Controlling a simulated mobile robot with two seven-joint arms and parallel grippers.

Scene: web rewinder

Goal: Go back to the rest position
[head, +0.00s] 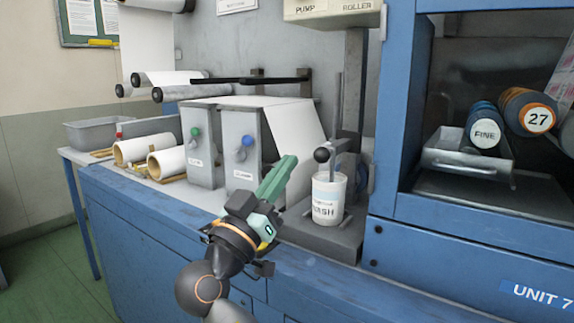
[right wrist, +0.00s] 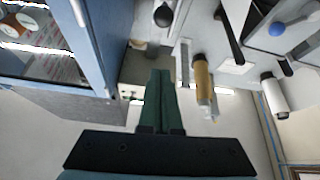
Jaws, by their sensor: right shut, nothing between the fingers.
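My right gripper (head: 278,178) is shut and empty in the head view, its green fingers together and pointing up over the front of the counter. It is left of the white WASH cup (head: 328,197) and appears apart from it. In the right wrist view the same green fingers (right wrist: 161,100) lie side by side with nothing between them. My left gripper does not show in either view.
The blue counter (head: 150,215) carries grey boxes with a green knob (head: 195,133) and a blue knob (head: 247,141), and white rolls (head: 130,150). A blue machine frame (head: 395,120) stands on the right with rollers (head: 530,112) inside. Green floor (head: 50,270) is open at the left.

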